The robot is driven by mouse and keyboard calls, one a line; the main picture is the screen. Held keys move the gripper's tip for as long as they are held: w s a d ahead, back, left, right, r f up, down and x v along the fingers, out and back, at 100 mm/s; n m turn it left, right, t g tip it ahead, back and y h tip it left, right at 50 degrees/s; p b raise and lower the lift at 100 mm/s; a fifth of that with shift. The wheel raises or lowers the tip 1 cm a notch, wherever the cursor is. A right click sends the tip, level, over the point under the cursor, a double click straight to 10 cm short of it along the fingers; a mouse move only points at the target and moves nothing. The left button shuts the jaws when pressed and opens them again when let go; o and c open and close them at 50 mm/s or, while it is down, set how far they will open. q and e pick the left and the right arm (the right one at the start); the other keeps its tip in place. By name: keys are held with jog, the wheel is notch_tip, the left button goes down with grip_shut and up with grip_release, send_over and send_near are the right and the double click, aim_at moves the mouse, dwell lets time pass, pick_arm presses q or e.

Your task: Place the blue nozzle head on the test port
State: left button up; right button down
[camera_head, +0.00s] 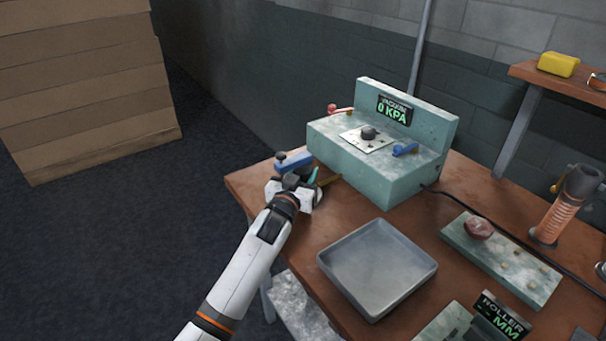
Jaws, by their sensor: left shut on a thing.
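My left gripper (299,184) is at the table's left corner, shut on the blue nozzle head (293,161). The nozzle head is a blue bar with a dark knob at its left end, and my gripper partly hides it. The teal vacuum tester (385,180) stands to the right of my gripper, its display reading 0 KPA. A dark round port (368,132) sits on a pale plate on its top, apart from the nozzle head; I take it for the test port. My right gripper is not in view.
A grey tray (377,265) lies in front of the tester on the wooden table (440,197). A green panel with a red knob (480,227) and an orange-banded cylinder (560,214) are at right.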

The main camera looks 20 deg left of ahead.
pick_arm(q)
jog(key=o, duration=1.2)
jog(key=s, duration=1.2)
jog(key=shift+a, duration=0.3)
